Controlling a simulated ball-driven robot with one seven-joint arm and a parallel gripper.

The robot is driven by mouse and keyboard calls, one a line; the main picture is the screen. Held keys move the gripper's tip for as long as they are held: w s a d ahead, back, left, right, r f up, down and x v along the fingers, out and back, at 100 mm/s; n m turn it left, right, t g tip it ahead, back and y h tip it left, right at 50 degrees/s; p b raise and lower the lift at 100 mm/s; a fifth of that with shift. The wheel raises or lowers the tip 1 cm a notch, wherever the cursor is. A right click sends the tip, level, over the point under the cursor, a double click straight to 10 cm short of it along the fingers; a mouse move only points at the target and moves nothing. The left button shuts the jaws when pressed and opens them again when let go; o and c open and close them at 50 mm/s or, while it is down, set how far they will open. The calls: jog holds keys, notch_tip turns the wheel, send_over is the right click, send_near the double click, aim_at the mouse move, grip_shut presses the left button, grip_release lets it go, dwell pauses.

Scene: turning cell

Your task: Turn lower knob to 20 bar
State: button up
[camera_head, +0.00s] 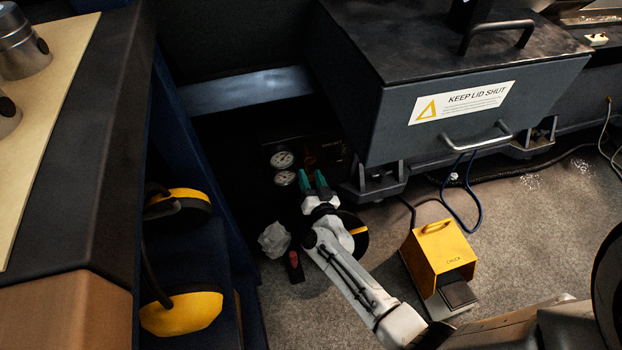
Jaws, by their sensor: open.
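Two round pressure gauges with pale dials sit one above the other on a dark panel; the upper gauge (282,160) and the lower gauge (285,178) are too small to read. A small orange-brown part (310,158) shows to the right of the upper gauge; I cannot tell whether it is a knob. The lower knob cannot be made out; my gripper is in front of that area. My gripper (313,178) has two teal fingertips apart, open, pointing at the panel just right of the lower gauge. Nothing shows between the fingers.
A grey lidded box (450,90) overhangs the panel on the right. A yellow foot pedal (438,255) with cables stands on the floor. Crumpled white material (274,240) and a red-and-black object (294,267) lie left of my arm.

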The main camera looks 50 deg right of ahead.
jog(key=shift+c, duration=0.2)
jog(key=c, duration=0.6)
jog(key=shift+c, duration=0.2)
jog(key=shift+m, duration=0.3)
